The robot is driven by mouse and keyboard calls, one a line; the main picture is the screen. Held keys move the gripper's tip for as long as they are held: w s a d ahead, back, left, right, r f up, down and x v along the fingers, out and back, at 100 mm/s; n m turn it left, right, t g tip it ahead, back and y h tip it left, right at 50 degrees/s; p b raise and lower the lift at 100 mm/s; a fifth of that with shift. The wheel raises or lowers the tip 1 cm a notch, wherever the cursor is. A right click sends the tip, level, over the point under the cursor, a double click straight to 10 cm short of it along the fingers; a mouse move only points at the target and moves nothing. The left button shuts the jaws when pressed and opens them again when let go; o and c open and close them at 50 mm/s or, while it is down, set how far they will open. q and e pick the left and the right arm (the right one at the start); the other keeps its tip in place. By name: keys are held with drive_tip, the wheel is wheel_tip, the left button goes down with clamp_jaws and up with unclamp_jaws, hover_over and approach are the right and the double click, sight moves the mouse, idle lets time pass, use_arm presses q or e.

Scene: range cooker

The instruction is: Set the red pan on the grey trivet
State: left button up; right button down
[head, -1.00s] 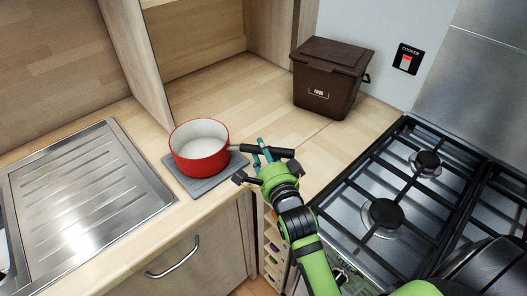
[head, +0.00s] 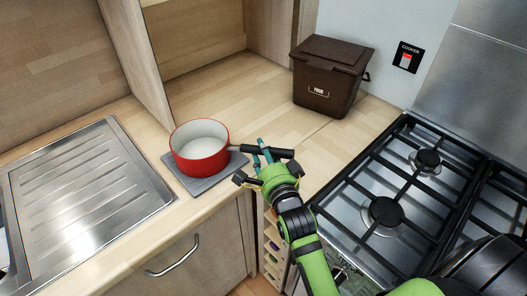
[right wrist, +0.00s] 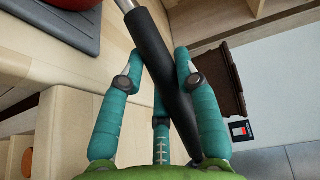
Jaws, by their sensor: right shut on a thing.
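The red pan (head: 199,160), white inside, sits upright over the grey trivet (head: 210,183) on the wooden counter and looks to rest on it; I cannot see under its base. Its black handle (head: 268,151) points right. My right gripper (head: 264,152) is shut on this handle, with teal fingers around it. In the right wrist view the handle (right wrist: 160,60) runs between the fingers (right wrist: 158,75), and part of the trivet (right wrist: 60,22) and the pan's red edge (right wrist: 70,3) show at top left. My left gripper is not in view.
A steel sink drainer (head: 85,205) lies left of the trivet. A gas hob (head: 390,205) with black grates is on the right. A brown food bin (head: 325,80) stands at the back. The counter behind the pan (head: 235,90) is clear.

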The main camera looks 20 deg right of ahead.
drive_tip(key=c, duration=0.8)
unclamp_jaws()
drive_tip(key=shift+c, duration=0.2)
drive_tip(key=shift+s+f, duration=0.1)
drive_tip(key=shift+f, duration=0.1)
drive_tip(key=shift+s+a+r, duration=0.15)
drive_tip(key=shift+s+a, duration=0.05)
drive_tip(key=shift+s, duration=1.15)
drive_tip(key=shift+s+a+r, duration=0.1)
drive_tip(key=shift+s+a, duration=0.1)
drive_tip(key=shift+s, duration=1.1)
drive_tip(key=shift+s+a+r, duration=0.15)
drive_tip(key=shift+s+a, duration=0.05)
drive_tip(key=shift+s, duration=1.15)
